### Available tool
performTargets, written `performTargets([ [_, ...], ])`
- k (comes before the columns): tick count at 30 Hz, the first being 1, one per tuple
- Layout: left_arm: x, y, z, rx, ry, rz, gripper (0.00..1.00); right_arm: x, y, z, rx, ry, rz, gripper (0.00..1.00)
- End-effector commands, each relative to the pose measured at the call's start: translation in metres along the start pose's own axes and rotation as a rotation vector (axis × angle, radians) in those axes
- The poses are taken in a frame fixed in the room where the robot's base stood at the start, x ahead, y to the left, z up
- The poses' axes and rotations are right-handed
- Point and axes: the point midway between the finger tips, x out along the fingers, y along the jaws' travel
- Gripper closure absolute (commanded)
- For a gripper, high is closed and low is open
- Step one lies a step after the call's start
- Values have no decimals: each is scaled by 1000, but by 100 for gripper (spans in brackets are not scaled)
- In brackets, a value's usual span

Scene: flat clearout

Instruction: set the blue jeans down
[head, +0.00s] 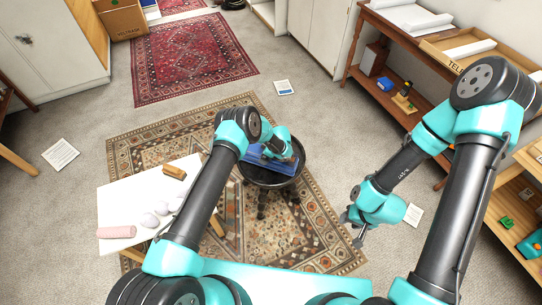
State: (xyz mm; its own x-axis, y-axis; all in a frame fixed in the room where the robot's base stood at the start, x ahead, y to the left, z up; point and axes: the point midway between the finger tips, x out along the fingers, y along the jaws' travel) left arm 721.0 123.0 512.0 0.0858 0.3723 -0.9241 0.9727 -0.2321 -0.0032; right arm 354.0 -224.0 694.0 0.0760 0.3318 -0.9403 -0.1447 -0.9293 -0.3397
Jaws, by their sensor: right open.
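The blue jeans (256,158) are a folded blue bundle on the round black stool top (272,183), partly covered by my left wrist. My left gripper (291,160) is over the right part of the jeans. Its fingers are mostly hidden, so I cannot tell whether they hold the cloth. My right gripper (358,238) is open and empty, pointing down above the floor to the right of the stool, well apart from the jeans.
A low white table (118,204) at left holds a pink roll (116,232), pale round items and a brown block (174,172). A wooden shelf unit (415,100) stands at right. Papers (61,154) lie on the carpet. A red rug (190,60) lies behind.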

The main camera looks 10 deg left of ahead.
Motion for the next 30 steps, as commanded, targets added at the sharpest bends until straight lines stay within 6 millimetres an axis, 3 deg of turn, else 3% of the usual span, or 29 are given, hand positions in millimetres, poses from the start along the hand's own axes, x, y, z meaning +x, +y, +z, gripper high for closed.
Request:
performTargets([
  [4,15,-3,-5,-15,1,-3,53,0,0,0,0,0,0,57],
  [16,18,-3,-4,-16,1,-2,53,0,0,0,0,0,0,57],
  [17,19,-3,-4,-15,0,-3,9,0,0,0,0,0,0,57],
  [18,19,-3,-4,-15,0,-3,5,0,0,0,0,0,0,57],
  [20,19,-3,-4,-15,0,-3,0,0,0,0,0,0,0,57],
  [30,15,-3,-5,-15,0,-3,0,0,0,0,0,0,0,57],
])
